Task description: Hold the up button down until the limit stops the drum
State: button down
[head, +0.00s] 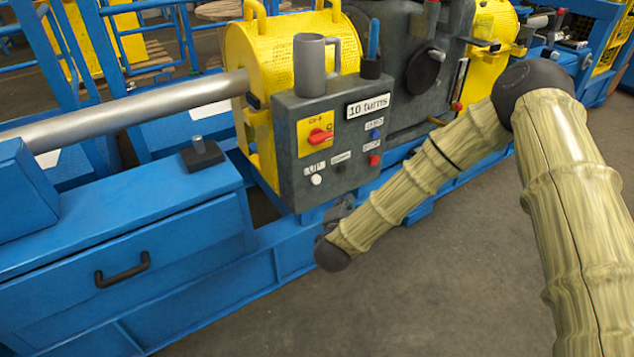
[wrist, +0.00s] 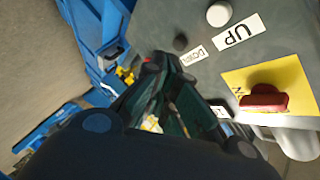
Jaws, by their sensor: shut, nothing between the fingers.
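The white up button (head: 316,180) sits low on the front of the grey control box (head: 294,185), under the UP label (head: 315,167). The button also shows at the top of the wrist view (wrist: 219,13), above the UP label (wrist: 237,35). The dark down button (wrist: 180,42) is beside it. My gripper (head: 342,208) is below the box's lower right, partly hidden by my wrist. In the wrist view my gripper (wrist: 162,62) is shut and empty, with its tips apart from the white button. I cannot make out a drum.
A red rotary switch (head: 319,136) on a yellow plate, a blue button (head: 376,134) and a red button (head: 375,160) share the panel. A grey mug (head: 311,68) stands on top. A blue frame (head: 292,257) runs below; the floor in front is clear.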

aim_at(316, 179)
jog(key=w+a+b, duration=0.1)
jog(key=w+a, duration=0.4)
jog(key=w, duration=0.2)
jog(key=shift+b, duration=0.4)
jog(key=shift+w+a, duration=0.2)
jog(key=shift+a, duration=0.05)
dwell(1.3)
jog(key=shift+w+a, duration=0.1)
jog(key=shift+w, duration=0.1)
jog(key=shift+w+a, duration=0.3)
jog(key=shift+w, duration=0.1)
dwell(4.8)
